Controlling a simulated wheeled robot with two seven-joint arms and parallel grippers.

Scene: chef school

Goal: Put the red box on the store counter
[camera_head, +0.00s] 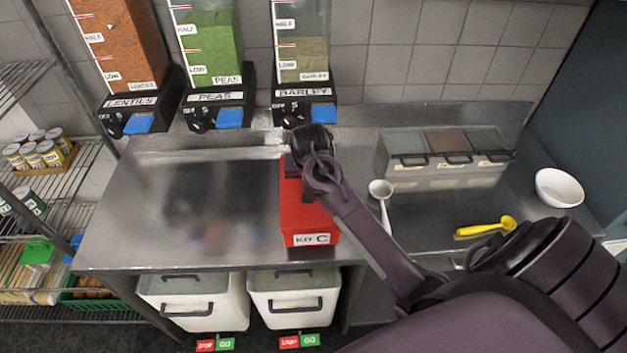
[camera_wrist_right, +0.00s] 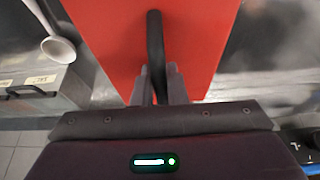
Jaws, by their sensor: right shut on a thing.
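My left gripper is not in view.
Lentils (camera_head: 130,50), peas (camera_head: 208,45) and barley (camera_head: 301,45) dispensers stand at the back. A white ladle (camera_head: 381,190), a lidded three-part container (camera_head: 445,165), a yellow scoop (camera_head: 485,228) and a white bowl (camera_head: 560,187) are to the right. White bins (camera_head: 200,300) sit below. The left counter area is clear.

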